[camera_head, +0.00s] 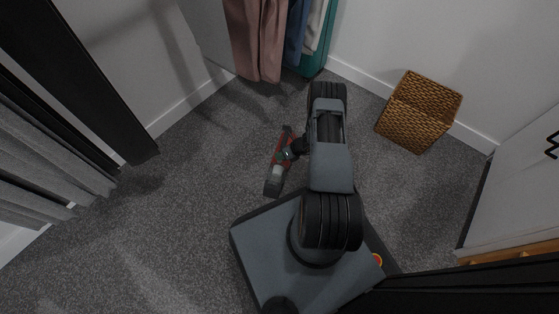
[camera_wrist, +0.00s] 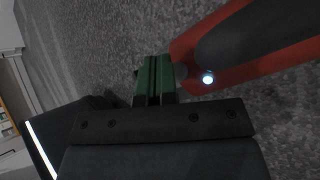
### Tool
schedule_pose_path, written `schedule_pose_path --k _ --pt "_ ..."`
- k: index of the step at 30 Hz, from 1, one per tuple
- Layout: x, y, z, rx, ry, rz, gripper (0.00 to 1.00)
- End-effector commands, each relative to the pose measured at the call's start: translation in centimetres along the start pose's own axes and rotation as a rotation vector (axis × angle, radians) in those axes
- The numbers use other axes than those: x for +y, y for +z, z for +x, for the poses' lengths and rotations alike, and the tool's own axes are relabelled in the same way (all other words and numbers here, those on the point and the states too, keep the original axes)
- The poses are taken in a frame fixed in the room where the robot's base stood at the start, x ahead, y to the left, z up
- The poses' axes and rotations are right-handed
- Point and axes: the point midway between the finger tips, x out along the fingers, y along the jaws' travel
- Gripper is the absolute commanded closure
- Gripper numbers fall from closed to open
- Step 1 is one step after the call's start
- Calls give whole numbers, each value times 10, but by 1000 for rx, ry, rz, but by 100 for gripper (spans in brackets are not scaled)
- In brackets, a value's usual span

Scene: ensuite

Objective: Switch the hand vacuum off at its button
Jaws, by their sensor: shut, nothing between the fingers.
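The hand vacuum (camera_head: 274,184) lies on the grey carpet, left of my arm in the head view. It has a red and dark body and a grey end. In the wrist view the red body with its dark grip (camera_wrist: 255,45) runs across the upper right. A round button (camera_wrist: 207,79) on it glows white. My gripper (camera_wrist: 155,62) has green fingers, shut together with nothing between them. The fingers are beside the vacuum's body, left of the button in the wrist view. In the head view my gripper (camera_head: 285,155) is over the vacuum. Whether it touches the vacuum is unclear.
A wicker basket (camera_head: 418,112) stands by the wall at the right. Hanging clothes (camera_head: 257,38) are at the back, and a grey curtain (camera_head: 45,150) is at the left. The carpet (camera_head: 190,190) left of the vacuum is clear.

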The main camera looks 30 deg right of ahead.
Motion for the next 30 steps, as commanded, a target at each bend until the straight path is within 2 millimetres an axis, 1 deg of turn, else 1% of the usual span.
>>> schedule_pose_path --k 24,30 --pt "-5 -5 7 0 0 0 100" --pt "-4 -4 5 0 0 0 100"
